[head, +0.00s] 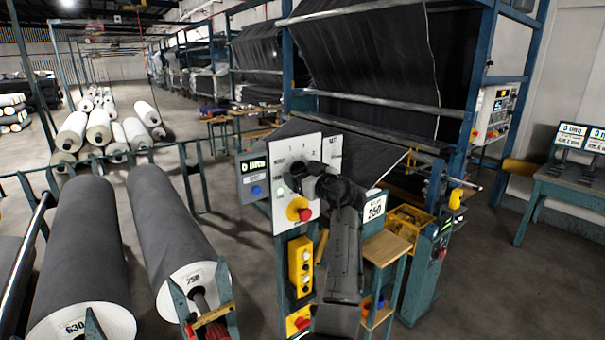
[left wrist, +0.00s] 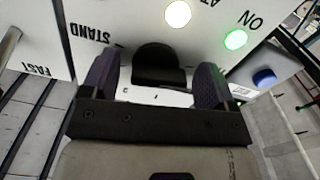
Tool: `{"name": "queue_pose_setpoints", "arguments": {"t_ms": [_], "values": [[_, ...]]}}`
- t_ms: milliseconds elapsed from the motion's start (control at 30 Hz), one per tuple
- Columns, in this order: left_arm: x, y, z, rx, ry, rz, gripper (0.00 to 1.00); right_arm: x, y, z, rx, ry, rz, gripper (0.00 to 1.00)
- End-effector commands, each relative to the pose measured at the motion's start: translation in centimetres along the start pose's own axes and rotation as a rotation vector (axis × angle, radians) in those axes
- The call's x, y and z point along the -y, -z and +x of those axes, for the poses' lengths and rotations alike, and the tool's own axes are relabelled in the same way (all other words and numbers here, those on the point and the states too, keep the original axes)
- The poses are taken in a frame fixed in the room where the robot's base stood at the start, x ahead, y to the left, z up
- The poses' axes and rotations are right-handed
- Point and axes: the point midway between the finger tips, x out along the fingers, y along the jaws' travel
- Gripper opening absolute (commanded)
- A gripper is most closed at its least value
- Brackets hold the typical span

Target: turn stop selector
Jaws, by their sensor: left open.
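A white control panel (head: 291,165) stands on a post near the middle of the head view. My left gripper (head: 310,183) is in front of its face and hides part of it, including the selector. In the left wrist view, a black selector knob (left wrist: 158,63) sits on the white panel (left wrist: 128,22). My open left gripper (left wrist: 155,82) has one finger on each side of the knob, with gaps visible. I cannot tell how deep the fingers reach along it. The panel lettering appears upside down, with FAST, STAND and ON readable. My right gripper is not in view.
A red and yellow emergency button (head: 300,209) is just below my gripper, with a blue button (head: 256,190) on a grey box to the left. A yellow button box (head: 300,265) hangs below. Large grey rolls (head: 165,225) lie left; a wooden-topped stand (head: 385,246) is right.

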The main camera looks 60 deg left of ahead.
Motion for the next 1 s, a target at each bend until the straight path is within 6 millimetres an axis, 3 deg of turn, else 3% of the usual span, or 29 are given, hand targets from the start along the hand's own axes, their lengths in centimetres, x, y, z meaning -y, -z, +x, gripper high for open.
{"name": "queue_pose_setpoints", "arguments": {"t_ms": [267, 767, 1000], "values": [[0.0, -0.01, 0.09, 0.0, 0.0, 0.0, 0.81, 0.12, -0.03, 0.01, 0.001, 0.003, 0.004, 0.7], [0.03, 0.0, 0.07, 0.0, 0.001, 0.0, 0.34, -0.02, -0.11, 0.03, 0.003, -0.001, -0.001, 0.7], [0.07, 0.09, 0.1, -0.001, 0.002, 0.025, 0.34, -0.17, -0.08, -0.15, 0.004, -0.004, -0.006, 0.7]]}}
